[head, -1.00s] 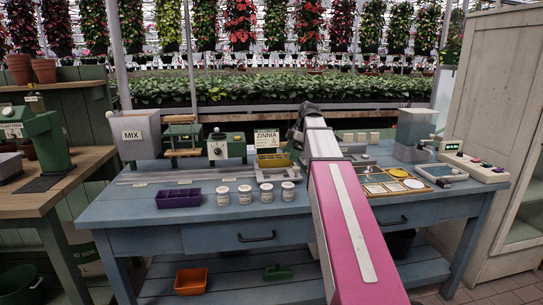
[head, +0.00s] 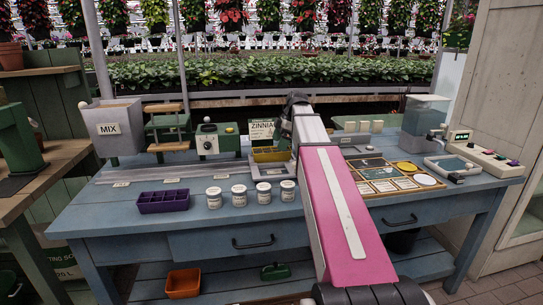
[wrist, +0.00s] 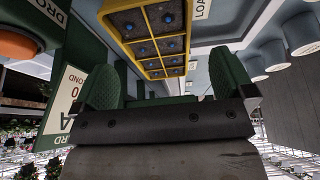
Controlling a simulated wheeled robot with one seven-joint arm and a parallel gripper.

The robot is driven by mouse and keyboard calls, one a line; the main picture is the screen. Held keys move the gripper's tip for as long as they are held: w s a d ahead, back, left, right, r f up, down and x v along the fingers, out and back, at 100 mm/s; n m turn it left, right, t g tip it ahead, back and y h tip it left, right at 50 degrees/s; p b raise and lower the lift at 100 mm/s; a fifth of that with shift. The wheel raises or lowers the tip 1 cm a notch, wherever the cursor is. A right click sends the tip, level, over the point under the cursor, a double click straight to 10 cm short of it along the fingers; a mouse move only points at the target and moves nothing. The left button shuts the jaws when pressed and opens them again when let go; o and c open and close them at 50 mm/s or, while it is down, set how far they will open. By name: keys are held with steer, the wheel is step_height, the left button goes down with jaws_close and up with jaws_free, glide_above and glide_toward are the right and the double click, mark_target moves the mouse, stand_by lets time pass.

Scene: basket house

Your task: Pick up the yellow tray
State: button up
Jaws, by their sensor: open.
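The yellow tray (head: 272,156) sits on the blue workbench in front of the ZINNIA sign, its right side partly hidden by my arm. In the wrist view the yellow tray (wrist: 150,40) shows as a grid of compartments with dark contents and small blue spots. My gripper (wrist: 165,85) has its two green fingers spread apart with nothing between them. The tray lies beyond the fingertips, apart from them. In the head view the fingertips are hidden at the far end of my pink and white arm.
A wooden frame with seed squares (head: 392,178) lies right of my arm.

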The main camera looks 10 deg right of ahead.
mark_target(275, 149)
steer(key=shift+x, duration=2.75)
steer(key=shift+w, duration=0.15)
steer(key=c, duration=1.1)
steer(key=shift+c, duration=0.2)
steer(key=shift+r, duration=0.15)
